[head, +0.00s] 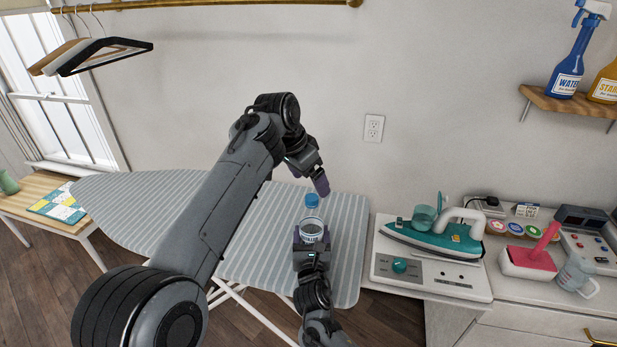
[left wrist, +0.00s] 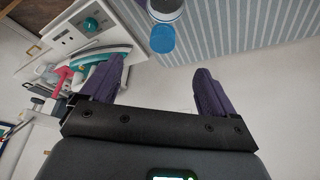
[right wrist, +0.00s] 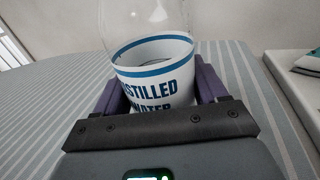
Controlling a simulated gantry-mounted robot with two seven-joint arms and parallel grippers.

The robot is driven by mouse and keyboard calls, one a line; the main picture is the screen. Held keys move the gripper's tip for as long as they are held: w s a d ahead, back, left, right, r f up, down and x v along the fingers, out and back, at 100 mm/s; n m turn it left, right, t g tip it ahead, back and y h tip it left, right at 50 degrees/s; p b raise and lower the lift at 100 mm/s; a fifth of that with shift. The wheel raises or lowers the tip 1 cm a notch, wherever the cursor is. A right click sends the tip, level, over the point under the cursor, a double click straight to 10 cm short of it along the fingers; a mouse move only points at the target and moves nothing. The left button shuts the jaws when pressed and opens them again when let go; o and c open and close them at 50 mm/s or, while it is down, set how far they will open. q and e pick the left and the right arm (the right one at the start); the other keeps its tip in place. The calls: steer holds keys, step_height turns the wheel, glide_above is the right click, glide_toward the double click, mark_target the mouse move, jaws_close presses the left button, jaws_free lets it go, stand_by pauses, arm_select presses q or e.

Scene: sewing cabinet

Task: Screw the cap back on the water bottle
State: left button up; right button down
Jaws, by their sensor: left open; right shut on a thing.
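The clear water bottle (head: 312,229) stands on the striped ironing board, with a white label reading "STILLED WATER" in the right wrist view (right wrist: 158,78). My right gripper (head: 312,245) is shut around its labelled lower part. A blue cap (head: 311,201) shows just above the label in the head view, in line with the bottle's top; I cannot tell how it is seated. It also shows in the left wrist view (left wrist: 162,38). My left gripper (head: 318,180) is open and empty, above and apart from the cap. The bottle's top is outside the right wrist view.
The ironing board (head: 345,270) is clear around the bottle. To its right, a teal iron (head: 440,238) rests on a white unit, with a pink-handled tool (head: 540,250) and a small jug (head: 575,272) on the cabinet. The wall (head: 430,90) is behind.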

arm_select(q)
steer(key=v, duration=1.2)
arm_select(e)
jaws_free()
arm_select(q)
steer(key=shift+r, duration=0.1)
arm_select(e)
steer(key=shift+s+p, duration=0.3)
steer(key=shift+s, duration=0.2)
arm_select(q)
step_height(320, 180, up, 4)
steer(key=p, duration=0.3)
steer(key=shift+d, duration=0.1)
arm_select(e)
steer(key=s, duration=0.9)
steer(key=shift+s+d, duration=0.1)
steer(key=shift+s, duration=0.3)
